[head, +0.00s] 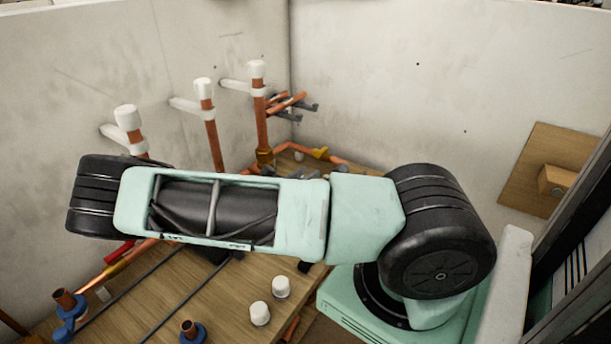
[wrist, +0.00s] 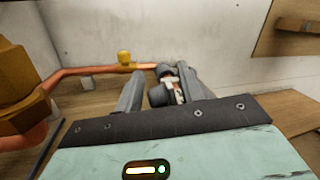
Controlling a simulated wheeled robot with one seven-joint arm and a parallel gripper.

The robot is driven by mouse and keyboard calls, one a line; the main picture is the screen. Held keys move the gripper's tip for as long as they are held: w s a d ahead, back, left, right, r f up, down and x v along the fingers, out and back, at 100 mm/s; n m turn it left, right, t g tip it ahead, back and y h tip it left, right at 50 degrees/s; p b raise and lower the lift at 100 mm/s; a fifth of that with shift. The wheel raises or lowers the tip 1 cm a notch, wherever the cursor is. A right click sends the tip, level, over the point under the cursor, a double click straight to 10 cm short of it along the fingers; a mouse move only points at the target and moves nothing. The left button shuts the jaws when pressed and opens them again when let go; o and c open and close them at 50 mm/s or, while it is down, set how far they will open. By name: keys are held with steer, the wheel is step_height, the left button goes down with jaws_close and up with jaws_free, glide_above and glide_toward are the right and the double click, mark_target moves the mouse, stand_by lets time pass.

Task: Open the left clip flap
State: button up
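In the head view, three upright copper pipes with white caps stand along the left wall, held by white clips; the leftmost clip (head: 113,134) is partly in view above my arm. I cannot make out whether its flap is open or shut. My gripper (wrist: 163,72) shows in the wrist view with its two grey fingers apart. A small dark-grey fitting with white and reddish parts (wrist: 158,95) shows between them, nearer the right finger; I cannot tell if they touch.
A copper pipe (wrist: 85,70) with a yellow fitting (wrist: 125,58) runs along the wall. A large brass nut (wrist: 18,70) is close at the left. Two white caps (head: 281,287) stand on the wooden floor (head: 225,295). A wooden panel (head: 535,165) is on the right wall.

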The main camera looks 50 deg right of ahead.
steer(key=a+b, duration=0.1)
steer(key=a, duration=0.2)
steer(key=w+a+b, duration=0.1)
steer(key=a, duration=0.3)
steer(key=a+f, duration=0.1)
steer(key=a, duration=0.2)
steer(key=shift+w+a+f+b, duration=0.15)
steer(key=shift+w+b, duration=0.1)
steer(key=shift+b, duration=0.15)
steer(key=shift+w+a, duration=0.1)
steer(key=shift+a, duration=0.6)
